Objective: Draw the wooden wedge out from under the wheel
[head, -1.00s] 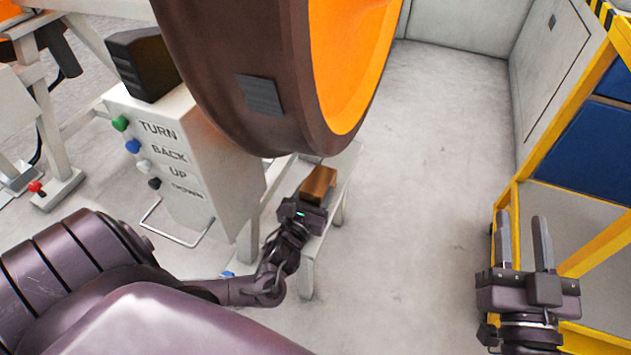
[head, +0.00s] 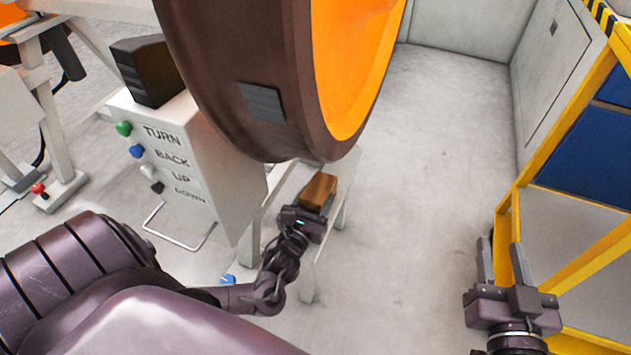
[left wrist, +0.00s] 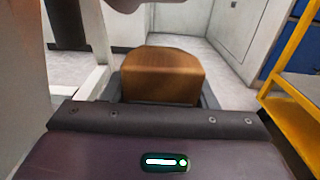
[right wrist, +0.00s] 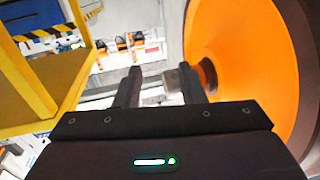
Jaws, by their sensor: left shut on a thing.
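The brown wooden wedge (head: 319,190) is below the lower right side of the big dark-rimmed orange wheel (head: 268,105), over a narrow white beam. My left gripper (head: 312,207) is shut on the wedge from the near side. The left wrist view shows the wedge (left wrist: 161,74) between the two fingers, with the wheel's dark rim (left wrist: 122,4) just at the top edge. I cannot tell whether the wedge touches the wheel or the beam. My right gripper (head: 500,262) is open and empty at the right; its spread fingers also show in the right wrist view (right wrist: 158,88).
A white control box (head: 185,160) with TURN, BACK, UP and DOWN buttons stands left of the wheel. A yellow frame (head: 507,225) with blue panels stands at the right, close to my right gripper. The floor (head: 425,150) between is clear.

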